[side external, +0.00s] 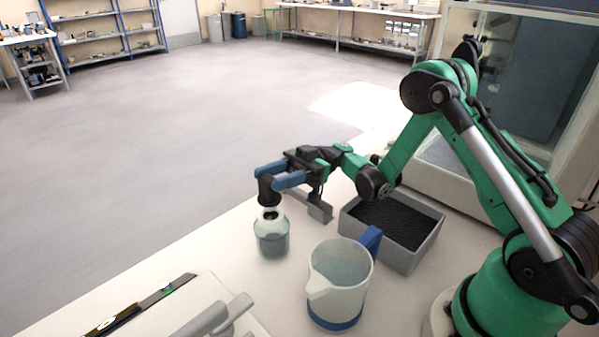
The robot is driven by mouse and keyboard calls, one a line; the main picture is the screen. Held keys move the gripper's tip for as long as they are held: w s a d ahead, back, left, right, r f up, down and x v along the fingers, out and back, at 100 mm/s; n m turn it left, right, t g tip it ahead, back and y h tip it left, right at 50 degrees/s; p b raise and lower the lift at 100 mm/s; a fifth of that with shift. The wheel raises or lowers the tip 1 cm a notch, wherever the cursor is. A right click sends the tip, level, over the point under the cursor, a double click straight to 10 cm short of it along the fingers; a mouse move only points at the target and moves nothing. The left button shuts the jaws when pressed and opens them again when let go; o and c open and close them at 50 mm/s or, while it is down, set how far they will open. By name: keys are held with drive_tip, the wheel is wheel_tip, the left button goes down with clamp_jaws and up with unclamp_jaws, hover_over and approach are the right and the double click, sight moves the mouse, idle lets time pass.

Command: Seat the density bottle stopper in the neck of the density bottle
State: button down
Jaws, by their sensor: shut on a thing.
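The density bottle (271,240) is a rounded, clear greenish glass bottle standing upright on the white bench. My gripper (267,180), with blue fingers, is directly above it and shut on a dark piece, which I take to be the density bottle stopper (268,195). The lower end of the dark piece is at or just above the bottle's neck. The fingers partly hide the stopper's top.
A clear jug (338,285) with a blue handle and blue base band stands in front, right of the bottle. A grey tray (425,243) with a dark lining lies behind the jug. A small grey block (320,212) is beside the tray. White equipment (200,315) fills the front left.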

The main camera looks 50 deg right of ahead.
drive_tip(key=shift+f, duration=1.4)
drive_tip(key=shift+c, duration=1.9)
unclamp_jaws()
drive_tip(key=shift+r, duration=0.1)
wheel_tip(320, 180, up, 20)
